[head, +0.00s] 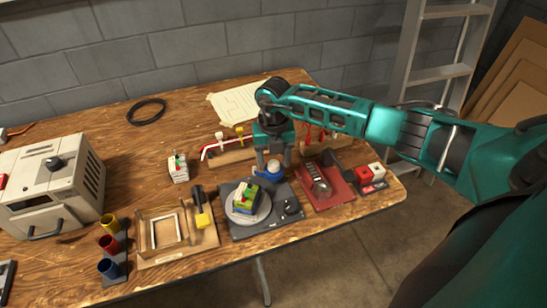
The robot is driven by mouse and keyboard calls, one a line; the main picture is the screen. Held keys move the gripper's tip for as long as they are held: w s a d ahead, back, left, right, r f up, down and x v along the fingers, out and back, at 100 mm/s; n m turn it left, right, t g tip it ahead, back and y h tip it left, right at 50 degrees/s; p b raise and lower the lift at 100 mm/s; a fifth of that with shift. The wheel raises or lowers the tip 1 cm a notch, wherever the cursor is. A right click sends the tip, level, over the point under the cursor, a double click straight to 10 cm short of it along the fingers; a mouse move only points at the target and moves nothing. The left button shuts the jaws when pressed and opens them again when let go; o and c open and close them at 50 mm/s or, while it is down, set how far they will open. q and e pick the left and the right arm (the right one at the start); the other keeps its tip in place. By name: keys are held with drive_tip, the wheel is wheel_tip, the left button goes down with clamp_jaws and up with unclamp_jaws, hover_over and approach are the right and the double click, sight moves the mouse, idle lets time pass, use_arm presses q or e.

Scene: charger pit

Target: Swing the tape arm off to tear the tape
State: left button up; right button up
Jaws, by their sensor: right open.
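A grey base (240,231) near the table's front edge carries a round turntable (236,216). A block with green, yellow and blue parts and a little red on top (245,197) sits on the turntable. A blue part with a pale rounded top (268,174), which looks like the tape arm with its roll, is at the back right of the base. My right gripper (273,162) points down over this blue part, fingers open around or just above it; contact is unclear. The tape itself is too small to make out. My left gripper is out of view.
Left of the base are a wooden frame fixture (176,254) and a yellow-and-black tool (202,216). Right of it is a red tray (330,198) with a grey device. A rack with red-and-white wires (230,157) stands behind. Open tabletop lies at back left.

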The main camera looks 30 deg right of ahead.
sight(274, 163)
wheel_tip(274, 163, up, 13)
idle(0.3)
drive_tip(key=shift+f, duration=0.15)
idle(0.4)
